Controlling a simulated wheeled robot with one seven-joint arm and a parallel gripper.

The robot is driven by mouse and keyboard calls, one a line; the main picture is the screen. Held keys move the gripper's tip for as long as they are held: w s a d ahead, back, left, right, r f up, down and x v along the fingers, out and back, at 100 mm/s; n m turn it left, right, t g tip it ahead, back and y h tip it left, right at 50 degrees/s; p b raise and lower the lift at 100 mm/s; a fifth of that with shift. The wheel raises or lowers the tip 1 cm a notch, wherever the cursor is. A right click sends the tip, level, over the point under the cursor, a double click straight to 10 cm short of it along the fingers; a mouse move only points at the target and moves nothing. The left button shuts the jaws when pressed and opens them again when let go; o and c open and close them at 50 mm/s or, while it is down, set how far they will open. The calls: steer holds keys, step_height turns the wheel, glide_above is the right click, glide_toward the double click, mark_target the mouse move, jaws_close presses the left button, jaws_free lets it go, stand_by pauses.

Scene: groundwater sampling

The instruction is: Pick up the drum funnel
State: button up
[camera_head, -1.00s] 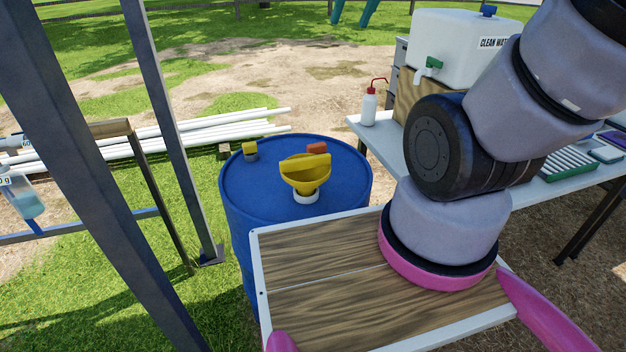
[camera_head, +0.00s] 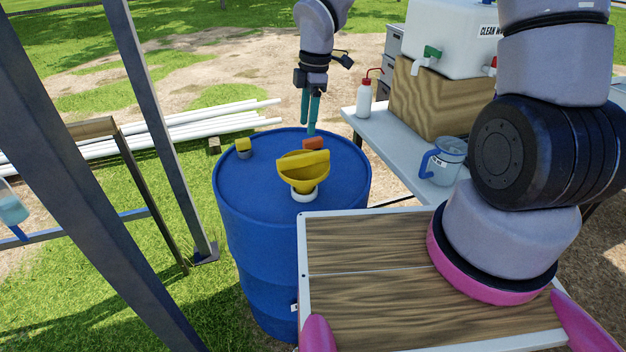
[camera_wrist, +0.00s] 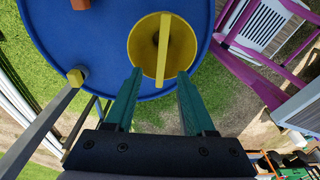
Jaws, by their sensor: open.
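The drum funnel (camera_head: 303,172) is yellow with a flat yellow bar across its mouth. It stands upright in a white collar on top of the blue drum (camera_head: 243,190). My gripper (camera_head: 311,118) hangs above the far side of the drum top, fingers pointing down, behind the funnel in the head view. In the wrist view the funnel (camera_wrist: 142,50) is just beyond the green fingers of my gripper (camera_wrist: 158,82), which are apart with nothing between them. The bar (camera_wrist: 163,50) runs roughly along the fingers' direction. I see no contact with the funnel.
A small yellow-topped fitting (camera_head: 243,148) and an orange block (camera_head: 313,143) sit on the drum top. A table (camera_head: 398,130) at right holds a wash bottle (camera_head: 364,98), a blue-handled jug (camera_head: 443,160) and a water tank (camera_head: 448,40). A dark post (camera_head: 160,130) stands left of the drum.

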mark_target(304, 155)
steer(key=f, duration=0.3)
steer(key=a+f, duration=0.1)
steer(key=f, duration=0.6)
steer(key=shift+s+a+f, duration=0.15)
steer(key=shift+s+f, duration=0.2)
steer(key=shift+f, duration=0.2)
jaws_close()
stand_by(0.3)
stand_by(1.3)
